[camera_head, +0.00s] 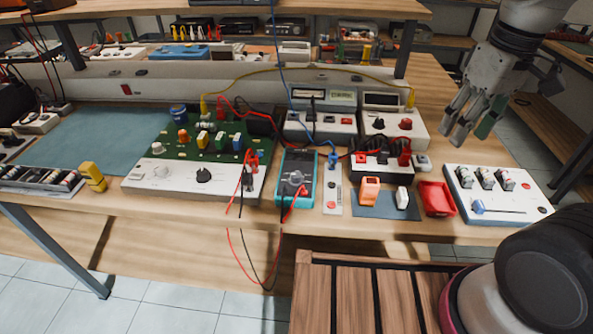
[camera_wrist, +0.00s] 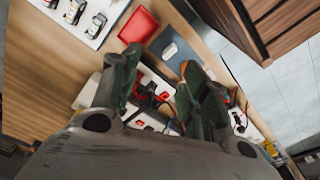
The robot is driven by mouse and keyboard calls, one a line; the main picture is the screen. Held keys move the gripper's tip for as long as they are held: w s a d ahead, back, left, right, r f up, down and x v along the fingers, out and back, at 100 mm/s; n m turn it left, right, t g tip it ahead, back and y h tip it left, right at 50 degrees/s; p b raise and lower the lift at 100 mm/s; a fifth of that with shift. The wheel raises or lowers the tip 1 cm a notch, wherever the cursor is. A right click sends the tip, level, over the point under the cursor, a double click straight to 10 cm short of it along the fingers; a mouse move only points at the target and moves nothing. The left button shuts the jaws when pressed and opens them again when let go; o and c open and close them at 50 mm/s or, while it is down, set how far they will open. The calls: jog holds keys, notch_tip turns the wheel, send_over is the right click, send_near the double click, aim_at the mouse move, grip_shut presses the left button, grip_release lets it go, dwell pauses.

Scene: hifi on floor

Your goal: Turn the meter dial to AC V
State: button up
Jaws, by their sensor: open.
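The meter (camera_head: 296,165) is a teal-edged handheld multimeter lying on the bench, left of the picture's centre right. Its round grey dial (camera_head: 292,184) sits on the lower half of its face. The dial's markings are too small to read, so I cannot tell its setting. Red and black leads are at its lower end. My gripper (camera_head: 468,128) is open and empty, raised at the upper right, well to the right of the meter. In the wrist view, my gripper's dark green fingers (camera_wrist: 160,75) are spread apart, and I cannot make out the meter there.
A green circuit board unit (camera_head: 215,150) stands left of the meter, with hanging leads (camera_head: 240,230). Right of the meter are a blue mat (camera_head: 375,210), a red tray (camera_head: 437,199) and a white switch panel (camera_head: 500,207). Bench instruments (camera_head: 395,122) and loose cables stand behind.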

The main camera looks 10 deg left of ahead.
jog(key=w+a+f+n+g, duration=0.15)
jog(key=a+f+n, duration=0.35)
jog(key=a, duration=0.6)
jog(key=n+h, duration=0.1)
jog(key=n, duration=1.8)
send_over(296, 174)
jog(key=f, duration=0.6)
jog(key=shift+s+d, duration=0.2)
jog(key=shift+d, duration=0.15)
jog(key=shift+w+a+r+n+t, duration=0.1)
jog(key=shift+a+r+n+t, duration=0.15)
jog(key=shift+n, duration=0.75)
jog(key=shift+a+f+n, duration=0.1)
jog(key=shift+n, duration=1)
notch_tip(296, 174, down, 8)
jog(key=shift+w+r, duration=0.1)
grip_shut()
